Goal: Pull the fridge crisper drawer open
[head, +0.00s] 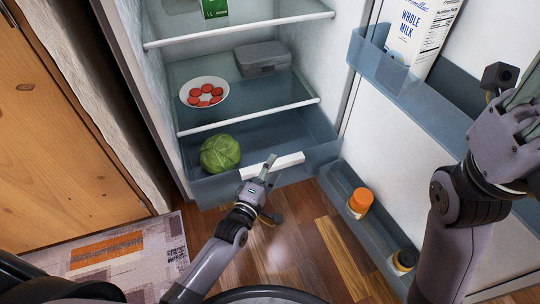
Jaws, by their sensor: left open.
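The crisper drawer (220,185) is the blue-grey see-through bin at the bottom of the open fridge. A green cabbage (220,154) lies in it at the left. A white bar handle (286,163) runs along the drawer's front. How far the drawer stands out is hard to judge. My right gripper (525,105) is raised at the right edge, partly cut off, away from the drawer.
Above the drawer, a shelf holds a white bowl (190,88) of red slices and a grey box (262,58). The open fridge door stands at the right, with a milk carton (420,35), an orange-capped bottle (360,202) and a jar (403,262) in its bins.

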